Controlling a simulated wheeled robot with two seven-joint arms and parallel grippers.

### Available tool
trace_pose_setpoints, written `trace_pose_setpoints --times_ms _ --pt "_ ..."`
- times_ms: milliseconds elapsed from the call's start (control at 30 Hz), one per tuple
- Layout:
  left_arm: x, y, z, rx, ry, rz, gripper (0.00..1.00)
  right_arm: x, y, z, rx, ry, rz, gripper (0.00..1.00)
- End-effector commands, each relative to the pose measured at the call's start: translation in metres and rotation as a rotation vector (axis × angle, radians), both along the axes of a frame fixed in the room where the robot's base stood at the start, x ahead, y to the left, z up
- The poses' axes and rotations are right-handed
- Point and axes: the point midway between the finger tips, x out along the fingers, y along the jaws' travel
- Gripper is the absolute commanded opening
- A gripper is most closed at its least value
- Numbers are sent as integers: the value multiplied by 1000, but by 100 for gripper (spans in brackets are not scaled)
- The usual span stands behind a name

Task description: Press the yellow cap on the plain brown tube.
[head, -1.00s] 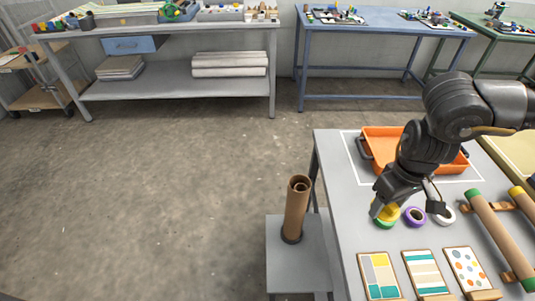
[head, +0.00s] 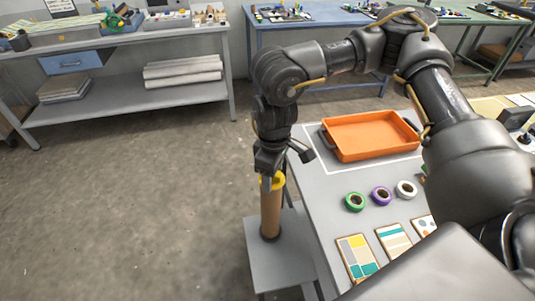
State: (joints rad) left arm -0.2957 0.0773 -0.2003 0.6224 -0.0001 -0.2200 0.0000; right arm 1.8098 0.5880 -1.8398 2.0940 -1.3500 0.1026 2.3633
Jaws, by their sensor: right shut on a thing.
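The plain brown tube (head: 270,214) stands upright on a small grey stand at the left of the table. The yellow cap (head: 278,182) is at the tube's top end. My right gripper (head: 272,181) is directly above the tube, pointing down, and shut on the yellow cap. The fingers hide part of the cap and the tube's rim, so I cannot tell how far the cap sits on the tube. My left gripper is not in view.
The grey stand (head: 262,262) adjoins the table. On the table are a green ring (head: 355,202), a purple ring (head: 381,196), a white ring (head: 405,189), an orange tray (head: 370,136) and patterned cards (head: 357,257). The floor at left is clear.

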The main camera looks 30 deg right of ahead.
Motion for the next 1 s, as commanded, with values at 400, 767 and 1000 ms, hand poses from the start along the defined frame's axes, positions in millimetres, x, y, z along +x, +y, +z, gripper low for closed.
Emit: trace_pose_setpoints --times_ms 400,767,1000 --pt "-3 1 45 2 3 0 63 24 0 12 9 -22 911 38" --pt "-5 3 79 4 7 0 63 39 -7 13 -2 -27 1732 38" --pt "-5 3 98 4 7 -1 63 45 -15 12 -7 -18 2224 38"
